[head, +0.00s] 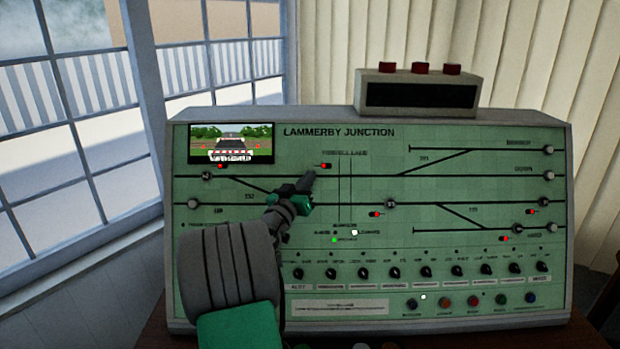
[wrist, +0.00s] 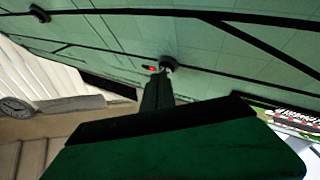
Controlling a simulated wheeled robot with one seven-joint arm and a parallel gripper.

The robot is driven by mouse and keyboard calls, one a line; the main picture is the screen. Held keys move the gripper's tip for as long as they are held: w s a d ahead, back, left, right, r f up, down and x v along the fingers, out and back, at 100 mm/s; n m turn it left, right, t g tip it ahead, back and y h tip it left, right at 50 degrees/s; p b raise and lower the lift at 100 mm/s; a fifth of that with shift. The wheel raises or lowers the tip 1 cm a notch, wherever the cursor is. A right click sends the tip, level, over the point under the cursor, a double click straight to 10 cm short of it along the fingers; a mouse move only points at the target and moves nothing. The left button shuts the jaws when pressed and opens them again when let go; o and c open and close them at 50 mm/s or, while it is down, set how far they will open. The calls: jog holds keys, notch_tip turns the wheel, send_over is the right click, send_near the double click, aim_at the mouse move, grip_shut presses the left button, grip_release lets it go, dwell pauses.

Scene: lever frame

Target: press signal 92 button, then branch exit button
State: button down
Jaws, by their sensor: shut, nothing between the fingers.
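The green signal panel (head: 300,220) is marked LAMMERBY JUNCTION. My gripper (head: 311,177) is shut and empty, its tip at the upper track line, left of the panel's middle. In the wrist view, the gripper tip (wrist: 158,84) is at or just short of a round grey button (wrist: 168,62) with a red light beside it. In the head view the gripper hides this button; the red light (head: 326,166) shows just right of the tip. I cannot read a 92 label. The branch exit button (head: 549,149) appears to be the round grey one at the upper right, beside a blurred branch label.
Other round buttons sit on the track lines, including one at centre (head: 391,203) and one at right (head: 549,202). A row of black knobs (head: 394,272) and coloured push buttons (head: 473,302) lies below. A box with red tops (head: 420,91) stands on the panel.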

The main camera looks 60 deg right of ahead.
jog(key=shift+w+d+f, duration=0.1)
jog(key=shift+d+f, duration=0.05)
jog(key=shift+d, duration=0.05)
dwell(0.3)
dwell(0.3)
jog(key=shift+s+a+r+b, duration=0.35)
jog(key=shift+a+r+b, duration=0.15)
jog(key=shift+a, duration=0.2)
jog(key=a, duration=0.1)
jog(key=s+a+r, duration=0.2)
jog(key=a, duration=0.1)
jog(key=shift+r+b, duration=0.1)
jog(key=shift+b, duration=0.2)
jog(key=shift+w, duration=0.1)
dwell(2.0)
